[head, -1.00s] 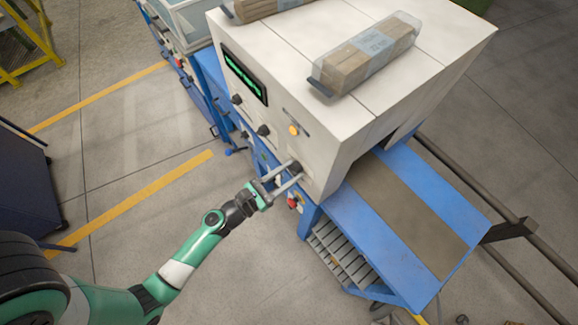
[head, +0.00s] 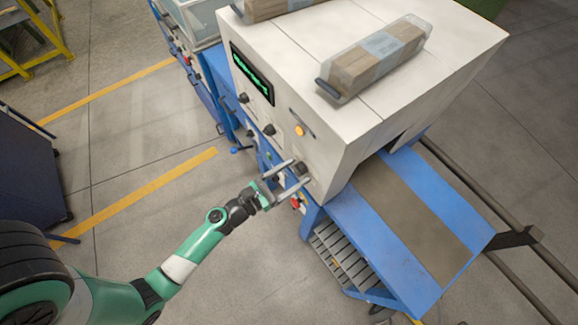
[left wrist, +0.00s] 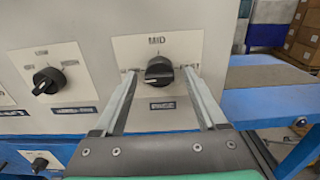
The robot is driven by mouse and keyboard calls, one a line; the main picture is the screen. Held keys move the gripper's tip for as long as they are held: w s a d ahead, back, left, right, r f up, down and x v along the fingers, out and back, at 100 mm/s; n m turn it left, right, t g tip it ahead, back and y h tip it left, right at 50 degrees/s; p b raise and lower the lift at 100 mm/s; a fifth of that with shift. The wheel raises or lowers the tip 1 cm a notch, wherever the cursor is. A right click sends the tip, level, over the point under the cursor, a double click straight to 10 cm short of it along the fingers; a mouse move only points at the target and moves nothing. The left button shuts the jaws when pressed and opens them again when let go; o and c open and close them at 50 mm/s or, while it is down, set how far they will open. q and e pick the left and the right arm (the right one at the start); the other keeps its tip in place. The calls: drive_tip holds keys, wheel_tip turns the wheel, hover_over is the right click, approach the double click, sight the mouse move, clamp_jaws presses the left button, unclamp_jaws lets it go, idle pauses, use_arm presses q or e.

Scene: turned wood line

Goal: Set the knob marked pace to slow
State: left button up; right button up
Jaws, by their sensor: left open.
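In the head view this knob (head: 301,168) is the lowest in the row. My left gripper (head: 297,171) is open, its fingers on either side of the knob; in the left wrist view (left wrist: 160,75) gaps show on both sides. My right gripper is not in view.
Another black knob (left wrist: 49,80) sits to the left on its own card. An amber button (head: 299,130) and a green display (head: 252,73) are on the same panel. A blue outfeed table (head: 455,200) juts out at the right. Clear floor lies left of the machine.

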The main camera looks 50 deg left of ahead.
use_arm(q)
drive_tip(key=shift+s, duration=0.15)
drive_tip(key=s, duration=1.1)
drive_tip(key=shift+s, duration=0.2)
drive_tip(key=shift+a, duration=0.1)
